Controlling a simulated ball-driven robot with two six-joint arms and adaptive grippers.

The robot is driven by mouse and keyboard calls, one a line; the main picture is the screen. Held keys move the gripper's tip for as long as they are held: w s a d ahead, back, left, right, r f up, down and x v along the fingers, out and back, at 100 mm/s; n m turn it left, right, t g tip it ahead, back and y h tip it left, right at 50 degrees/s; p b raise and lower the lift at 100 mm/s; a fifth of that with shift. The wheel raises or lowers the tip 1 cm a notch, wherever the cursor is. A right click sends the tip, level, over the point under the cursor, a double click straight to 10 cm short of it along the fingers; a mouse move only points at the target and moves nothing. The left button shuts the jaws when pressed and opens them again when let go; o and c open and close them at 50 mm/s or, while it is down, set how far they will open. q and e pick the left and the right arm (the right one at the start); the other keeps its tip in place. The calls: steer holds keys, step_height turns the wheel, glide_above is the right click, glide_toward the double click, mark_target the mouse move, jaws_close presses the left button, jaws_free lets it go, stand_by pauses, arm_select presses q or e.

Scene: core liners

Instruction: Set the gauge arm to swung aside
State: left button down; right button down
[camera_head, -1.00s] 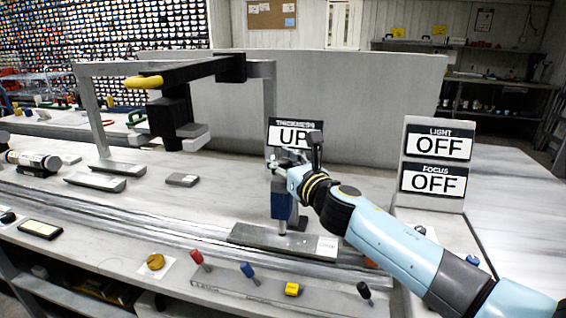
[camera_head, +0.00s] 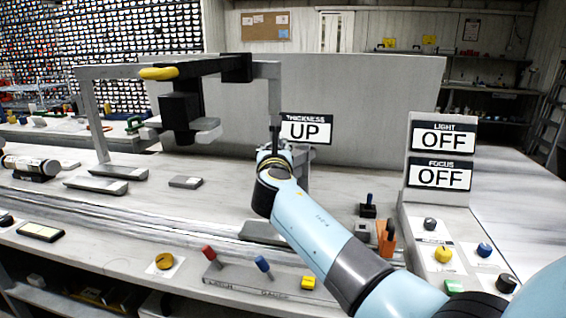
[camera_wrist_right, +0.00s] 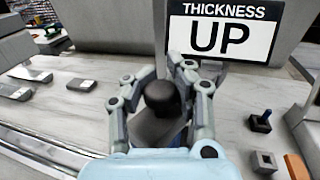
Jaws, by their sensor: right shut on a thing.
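My right gripper (camera_wrist_right: 160,90) is shut on a black knob (camera_wrist_right: 162,95), which shows between its fingers in the right wrist view. A grey tapered bar (camera_wrist_right: 153,127) lies just below the knob; I take knob and bar to be part of the gauge arm, but most of it is hidden. In the head view my right arm covers the gauge and its stand. The thickness sign (camera_head: 306,128) just behind reads UP; it also shows in the wrist view (camera_wrist_right: 222,35). My left gripper is not in view.
A grey gantry (camera_head: 97,125) carries a black overhead arm with a yellow handle (camera_head: 158,73) at the left. Light (camera_head: 443,138) and focus (camera_head: 441,174) signs read OFF. Red (camera_head: 209,254) and blue (camera_head: 263,265) levers stand at the front. An orange block (camera_head: 386,240) is right of my arm.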

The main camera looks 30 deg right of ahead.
steer(key=shift+w+a+f+m+g+h+b, duration=0.1)
steer(key=shift+w+m+g+h+b, duration=0.6)
steer(key=shift+b, duration=0.45)
steer(key=shift+w+a+f+m+g+h+b, duration=0.15)
steer(key=shift+w+m+g+h+b, duration=0.55)
steer(key=shift+b, duration=0.45)
steer(key=shift+w+a+f+m+g+h+b, duration=0.1)
steer(key=shift+w+m+g+h+b, duration=0.6)
steer(key=shift+b, duration=0.45)
steer(key=shift+w+r, duration=0.1)
steer(key=shift+r, duration=0.05)
steer(key=c, duration=1)
jaws_free()
steer(key=shift+w+a+r, duration=0.1)
steer(key=shift+w+a, duration=0.05)
steer(key=shift+a, duration=0.4)
steer(key=shift+c, duration=0.2)
steer(key=shift+d, duration=0.15)
steer(key=shift+d+r, duration=0.1)
step_height(320, 180, up, 10)
steer(key=shift+f, duration=0.1)
